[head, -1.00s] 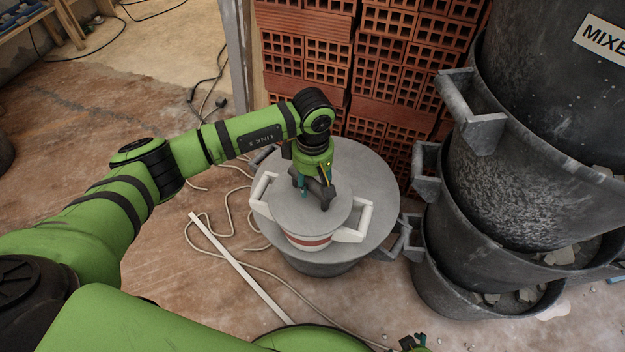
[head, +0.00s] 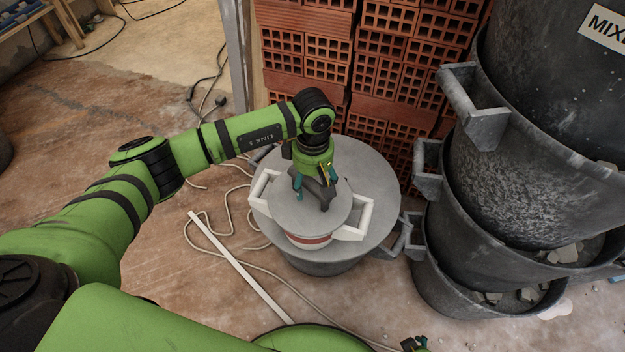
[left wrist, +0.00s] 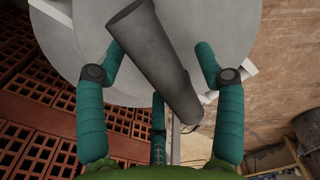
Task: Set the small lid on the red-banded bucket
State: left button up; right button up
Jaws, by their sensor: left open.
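The small lid (head: 300,213) is a grey disc with a thick grey bar handle (left wrist: 155,60). It lies on top of the red-banded bucket (head: 309,240), which has white side handles and a red stripe, and looks level. My left gripper (head: 316,184) is just above the lid. Its teal fingers are open and spread on both sides of the bar, apart from it as far as the left wrist view shows. The lid hides the bucket's rim. A small part of what seems to be my right gripper (head: 414,343) shows at the bottom edge.
The red-banded bucket stands on a wide grey lid (head: 375,185) over a larger grey bucket. A stack of dark buckets with rubble (head: 520,190) stands close on the right. Hollow red bricks (head: 310,45) rise behind. A rope and a white strip (head: 240,267) lie on the floor.

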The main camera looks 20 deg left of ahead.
pick_arm(q)
notch_tip(320, 180, up, 8)
jog(key=shift+f, duration=0.1)
dwell(0.4)
jog(key=shift+r, duration=0.2)
